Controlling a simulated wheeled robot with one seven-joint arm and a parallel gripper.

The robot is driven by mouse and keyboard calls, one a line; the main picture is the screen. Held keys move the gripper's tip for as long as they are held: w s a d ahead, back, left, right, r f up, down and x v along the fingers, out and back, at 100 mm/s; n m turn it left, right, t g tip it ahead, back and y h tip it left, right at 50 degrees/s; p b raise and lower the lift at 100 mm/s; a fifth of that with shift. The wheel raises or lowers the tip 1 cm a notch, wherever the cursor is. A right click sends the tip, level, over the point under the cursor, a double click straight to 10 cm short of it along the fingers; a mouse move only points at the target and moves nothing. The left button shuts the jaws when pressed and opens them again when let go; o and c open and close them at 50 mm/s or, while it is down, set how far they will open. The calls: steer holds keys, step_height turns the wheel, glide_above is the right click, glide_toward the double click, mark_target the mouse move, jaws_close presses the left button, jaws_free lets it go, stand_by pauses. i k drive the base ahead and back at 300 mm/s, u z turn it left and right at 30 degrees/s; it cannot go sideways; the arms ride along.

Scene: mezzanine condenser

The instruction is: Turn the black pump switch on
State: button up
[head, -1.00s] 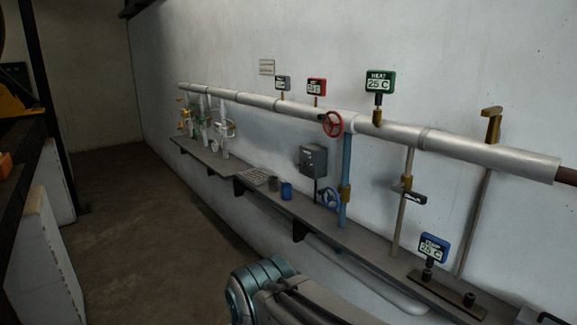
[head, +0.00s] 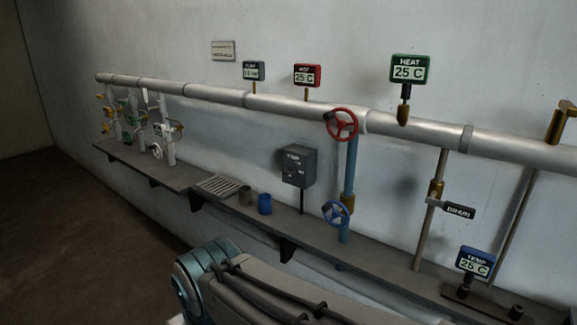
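A dark grey-black switch box (head: 297,167) stands on a thin post above the shelf, left of the blue vertical pipe. It has a pale label at the top and a small lever or knob on its front; the lever's position is too small to tell. A small black display (head: 254,71) with a pale readout sits above the long pipe; its lettering is hard to read. My arm reaches in from the bottom of the head view, below the shelf. My gripper is not in view.
A grey shelf (head: 330,237) runs along the wall. A red handwheel (head: 341,124), a blue handwheel (head: 335,213) and a blue pipe (head: 351,165) stand right of the box. Floor (head: 60,230) at left is clear.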

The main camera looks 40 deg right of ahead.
mark_target(290, 172)
steer(key=z, duration=0.7)
steer(key=i, duration=0.95)
steer(key=z, duration=1.25)
steer(key=i, duration=0.2)
